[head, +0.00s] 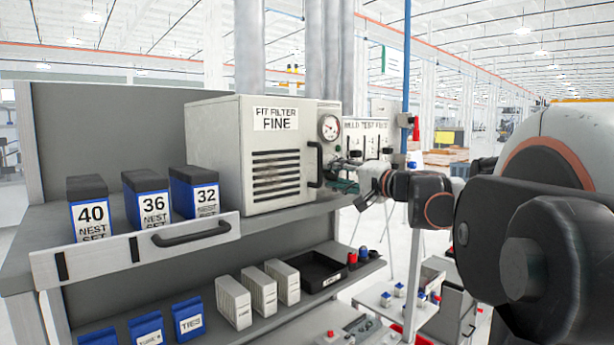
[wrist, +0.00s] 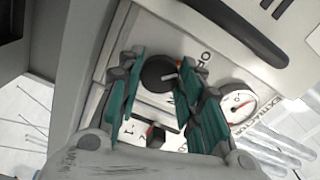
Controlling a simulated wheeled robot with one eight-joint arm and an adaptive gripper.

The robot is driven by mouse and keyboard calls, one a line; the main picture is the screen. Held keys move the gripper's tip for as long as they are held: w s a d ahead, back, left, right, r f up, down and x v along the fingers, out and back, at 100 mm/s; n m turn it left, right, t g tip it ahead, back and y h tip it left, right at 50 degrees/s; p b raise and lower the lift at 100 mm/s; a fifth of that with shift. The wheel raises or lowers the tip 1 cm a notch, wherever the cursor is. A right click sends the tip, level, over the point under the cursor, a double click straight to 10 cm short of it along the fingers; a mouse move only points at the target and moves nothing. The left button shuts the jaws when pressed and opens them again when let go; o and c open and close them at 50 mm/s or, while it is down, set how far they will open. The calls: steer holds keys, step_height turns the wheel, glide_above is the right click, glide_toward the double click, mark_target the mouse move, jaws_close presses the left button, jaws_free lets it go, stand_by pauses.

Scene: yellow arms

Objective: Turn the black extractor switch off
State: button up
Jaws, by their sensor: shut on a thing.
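The black extractor switch (wrist: 158,73) is a round black knob with a pale pointer mark, on the light panel in the wrist view. My gripper (wrist: 162,60) has its teal fingers on either side of the knob and is shut on it. The pointer's angle shows, but most lettering around it is hidden. In the head view my gripper (head: 345,174) is at the right side of the beige filter cabinet (head: 226,155), below a round gauge (head: 330,127). The switch cannot be made out there.
The gauge also shows in the wrist view (wrist: 238,104), close to the right finger. A black cabinet handle (head: 315,164) stands left of my gripper. A panel with black knobs (head: 372,138) is behind it. Boxes, including one marked 32 (head: 206,196), stand on the shelf at left.

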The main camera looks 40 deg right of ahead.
steer(key=shift+f, duration=0.1)
steer(key=o, duration=1.1)
steer(key=shift+c, duration=0.2)
